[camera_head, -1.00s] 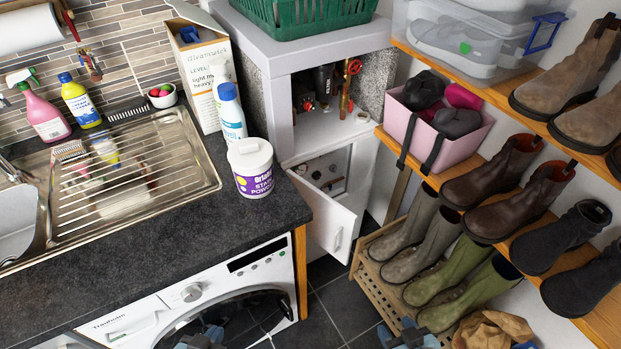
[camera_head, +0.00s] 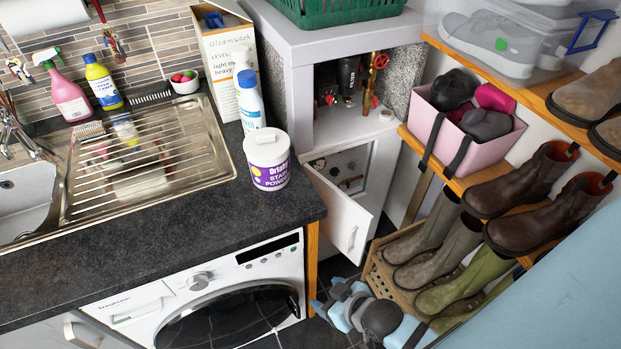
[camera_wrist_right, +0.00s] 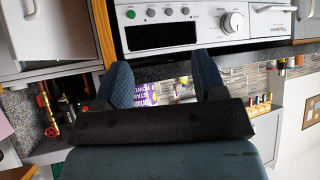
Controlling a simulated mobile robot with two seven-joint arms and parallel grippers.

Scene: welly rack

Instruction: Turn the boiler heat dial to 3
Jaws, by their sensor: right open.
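The boiler is a pale grey cabinet (camera_head: 300,90) at the back, right of the worktop. Its lower white door (camera_head: 338,212) stands open. Behind it a recessed panel (camera_head: 345,165) shows small knobs and fittings, partly covered by the door. Which one is the heat dial, and its numbers, are too small to read. My right gripper (camera_head: 324,298) is low in front of the washing machine's right end, below the door and apart from it. In the right wrist view its two blue fingers (camera_wrist_right: 163,78) are spread with nothing between them. My left gripper is not in view.
The washing machine (camera_head: 215,300) stands under the worktop (camera_head: 130,220). A tub of stain powder (camera_head: 267,160) stands near the worktop corner. The boot rack (camera_head: 480,180) closes in the right side, with a wooden crate (camera_head: 385,275) beside my gripper. The floor gap between is narrow.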

